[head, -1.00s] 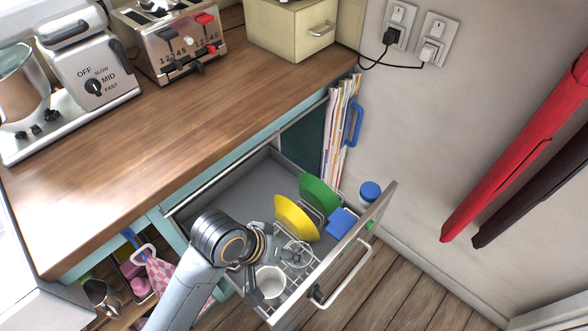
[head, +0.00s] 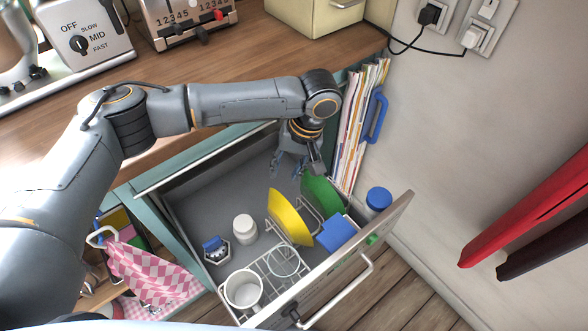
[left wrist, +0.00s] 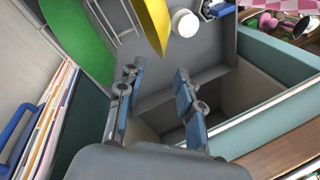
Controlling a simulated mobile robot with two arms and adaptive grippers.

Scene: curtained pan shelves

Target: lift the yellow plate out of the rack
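The yellow plate (head: 287,218) stands on edge, tilted, in the wire rack (head: 262,268) inside the open drawer. The green plate (head: 320,198) stands beside it to the right. My left gripper (head: 288,166) reaches down at the back of the drawer, behind both plates, apart from the yellow one. In the left wrist view its two blue-padded fingers (left wrist: 158,82) are apart with nothing between them. The yellow plate's edge (left wrist: 153,22) shows beyond the fingertips, and the green plate (left wrist: 75,42) is to the left. My right gripper is not in view.
A white cup (head: 243,290) and a blue block (head: 336,233) are at the rack. A white jar (head: 245,229) and a blue-handled brush (head: 216,249) stand on the drawer floor. A blue-capped jar (head: 378,199) is at the right. Upright folders (head: 361,120) stand close behind the drawer.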

